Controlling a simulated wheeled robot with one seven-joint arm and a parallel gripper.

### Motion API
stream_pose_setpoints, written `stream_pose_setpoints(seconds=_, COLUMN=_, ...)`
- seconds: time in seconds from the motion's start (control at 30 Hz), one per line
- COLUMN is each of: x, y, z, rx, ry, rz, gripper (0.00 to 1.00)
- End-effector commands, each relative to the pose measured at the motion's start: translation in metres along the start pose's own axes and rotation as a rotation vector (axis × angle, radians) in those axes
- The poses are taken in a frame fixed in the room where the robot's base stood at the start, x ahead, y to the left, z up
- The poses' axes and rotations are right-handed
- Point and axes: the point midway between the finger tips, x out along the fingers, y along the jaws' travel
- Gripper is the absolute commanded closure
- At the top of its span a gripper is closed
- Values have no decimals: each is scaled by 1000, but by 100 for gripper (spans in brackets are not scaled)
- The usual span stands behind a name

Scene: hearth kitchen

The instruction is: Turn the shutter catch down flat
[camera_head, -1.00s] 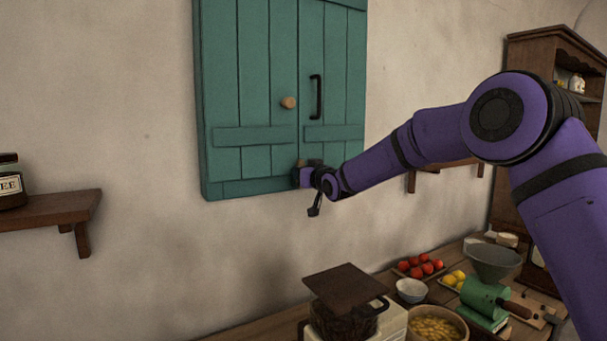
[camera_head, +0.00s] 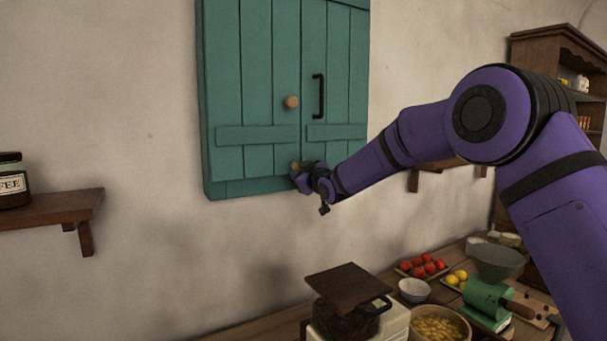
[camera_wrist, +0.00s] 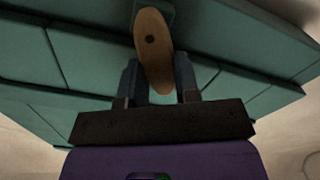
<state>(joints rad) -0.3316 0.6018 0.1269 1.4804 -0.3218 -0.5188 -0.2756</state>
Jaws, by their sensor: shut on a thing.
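The teal shutter (camera_head: 255,85) hangs closed on the wall, with a round wooden knob (camera_head: 290,102) and a black bar handle (camera_head: 318,96). The shutter catch (camera_wrist: 152,45) is an oblong light-wood piece with a dark pivot dot, seen in the wrist view. It stands a little tilted from upright there, its near end between my fingers. In the head view only a small bit of the catch (camera_head: 295,167) shows at the shutter's lower edge. My gripper (camera_head: 303,178) is shut on the catch and hides most of it; its fingers also show in the wrist view (camera_wrist: 158,88).
A wall shelf with a jar (camera_head: 12,182) is at the left. Below stand a scale with a dark tray (camera_head: 348,280), a bowl of yellow food (camera_head: 438,328), red fruit (camera_head: 422,265) and a green grinder (camera_head: 487,298). The wall below the shutter is clear.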

Motion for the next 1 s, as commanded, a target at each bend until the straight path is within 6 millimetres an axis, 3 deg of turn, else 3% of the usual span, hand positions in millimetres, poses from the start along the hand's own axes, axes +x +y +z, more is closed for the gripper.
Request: stream_pose_setpoints(seconds=1.0, x=0, y=-32, z=15, rx=-917, ry=0, rz=-2, gripper=100)
